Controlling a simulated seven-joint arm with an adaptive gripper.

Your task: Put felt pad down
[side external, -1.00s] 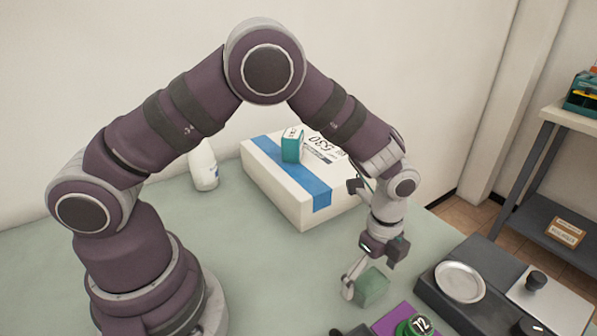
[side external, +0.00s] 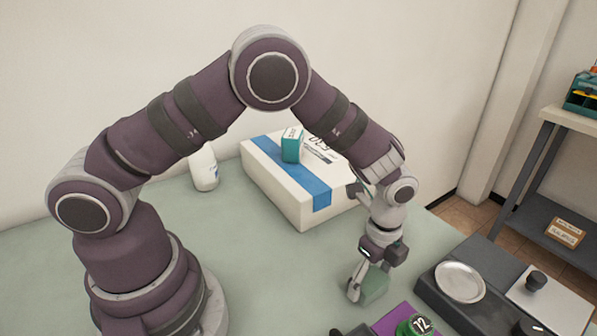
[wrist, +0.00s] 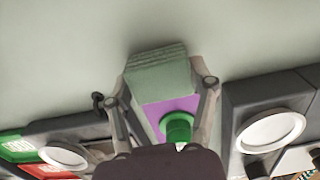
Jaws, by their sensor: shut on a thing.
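The felt pad is a pale green block with layered edges (wrist: 158,76), and it also shows in the side view (side external: 375,286) low over the green-grey table. My gripper (wrist: 166,84) is shut on it, with one finger on each side in the wrist view. In the side view my gripper (side external: 368,284) points down, and its near finger covers part of the pad. I cannot tell whether the pad's underside touches the table.
A purple mat (side external: 391,321) with a green weight marked 12 (side external: 417,326) is close to the pad. A dark scale with a round plate (side external: 460,282) stands to the right. A white box with a blue stripe (side external: 291,185) carries a teal box (side external: 292,145); a white bottle (side external: 203,168) stands behind.

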